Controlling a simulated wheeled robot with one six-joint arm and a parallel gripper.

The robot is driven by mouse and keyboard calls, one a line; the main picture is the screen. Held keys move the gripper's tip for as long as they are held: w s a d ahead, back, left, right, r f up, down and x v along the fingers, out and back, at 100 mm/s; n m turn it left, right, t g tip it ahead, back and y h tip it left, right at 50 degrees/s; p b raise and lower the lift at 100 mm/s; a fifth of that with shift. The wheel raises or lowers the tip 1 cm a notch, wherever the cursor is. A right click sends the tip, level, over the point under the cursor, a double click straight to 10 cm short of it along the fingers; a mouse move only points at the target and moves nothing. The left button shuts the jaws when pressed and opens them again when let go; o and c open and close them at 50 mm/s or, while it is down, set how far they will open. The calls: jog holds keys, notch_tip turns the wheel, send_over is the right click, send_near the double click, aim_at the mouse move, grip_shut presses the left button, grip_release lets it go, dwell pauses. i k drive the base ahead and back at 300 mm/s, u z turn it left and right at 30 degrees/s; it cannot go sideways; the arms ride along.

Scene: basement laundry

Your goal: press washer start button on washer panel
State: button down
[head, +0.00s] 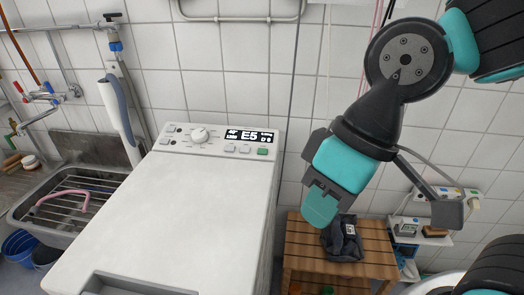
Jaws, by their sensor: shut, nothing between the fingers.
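The white washer (165,215) stands at centre left, with its control panel (215,140) along the back of the top. The panel has a round knob (199,134), a lit display (249,137) reading E5, and a row of small buttons. A green button (262,152), which looks like the start button, is at the right end of that row. My gripper (320,208) is to the right of the panel, pointing down, shut and empty. It is apart from the button and shows in front of the wooden table.
A wooden slatted table (300,245) with a dark folded item (342,240) on it stands right of the washer. A metal sink (35,222) is at the left, and a grey and white sprayer-like handle (120,110) stands behind the washer. The washer top is clear.

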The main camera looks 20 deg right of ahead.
aim_at(263, 152)
jog(key=u, duration=0.05)
jog(key=k, duration=0.5)
jog(key=z, duration=2.3)
jog(key=k, duration=1.25)
jog(key=u, duration=1.35)
jog(key=i, duration=1.05)
jog(key=u, duration=0.05)
